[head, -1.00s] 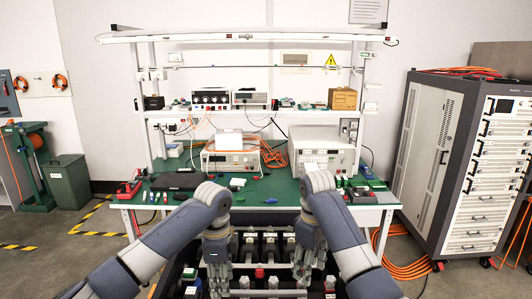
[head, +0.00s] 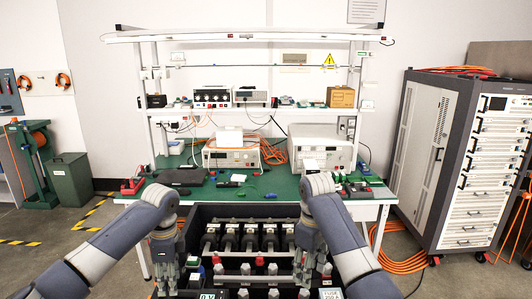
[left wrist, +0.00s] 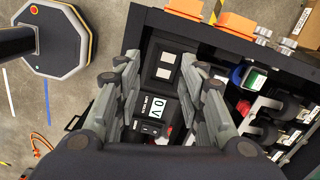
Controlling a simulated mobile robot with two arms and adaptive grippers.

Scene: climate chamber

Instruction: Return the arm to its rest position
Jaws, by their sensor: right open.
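My left arm (head: 110,240) reaches in from the left. Its gripper (head: 167,284) points down at the left edge of the black equipment cart (head: 365,238). In the left wrist view the gripper's fingers (left wrist: 160,68) are spread with nothing between them. A black unit with a "0 V" display (left wrist: 157,107) shows below the gap, apart from the fingers. My right arm (head: 340,235) comes in from the right. Its gripper (head: 306,268) hangs open over the right part of the cart. I see nothing held in it.
The cart holds several black modules (head: 250,236) in a row. A green-topped workbench (head: 262,184) with instruments stands behind it. A tall grey rack cabinet (head: 455,165) stands right, with orange cables (head: 402,262) on the floor. In the wrist view, floor shows left of the cart.

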